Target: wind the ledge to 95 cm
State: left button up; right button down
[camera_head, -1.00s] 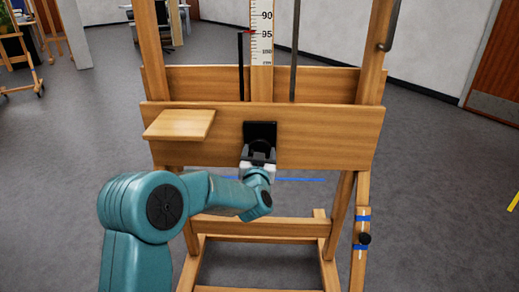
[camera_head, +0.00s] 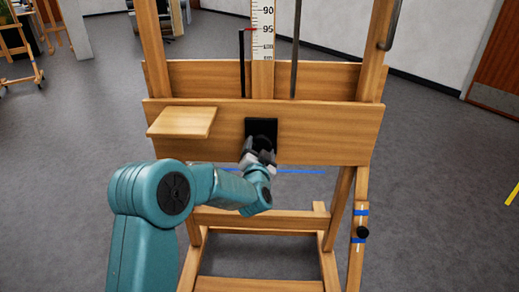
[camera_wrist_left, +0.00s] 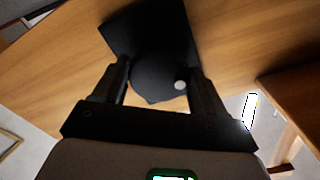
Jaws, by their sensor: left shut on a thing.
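The ledge (camera_head: 330,135) is a wide wooden board across the easel. A black plate (camera_head: 262,125) with a round black knob (camera_wrist_left: 158,78) is at its middle. The knob has a white dot on it. My left gripper (camera_head: 258,155) is shut on the knob, one finger on each side in the left wrist view (camera_wrist_left: 162,88). In the head view the gripper partly hides the knob. A white scale (camera_head: 263,18) stands above the ledge. A red pointer (camera_head: 249,29) on a dark rod is level with about the 95 mark. My right gripper is out of view.
A small wooden shelf (camera_head: 182,122) juts out from the ledge at left. A dark knob (camera_head: 362,233) sits between blue bands on the easel's right leg. A door (camera_head: 500,70) is at far right.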

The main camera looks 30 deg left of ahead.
pick_arm(q)
jog(key=shift+f, duration=0.1)
jog(key=o, duration=1)
jog(key=shift+o, duration=0.2)
jog(key=v, duration=1.6)
jog(key=shift+s+p, duration=0.2)
jog(key=shift+p, duration=0.1)
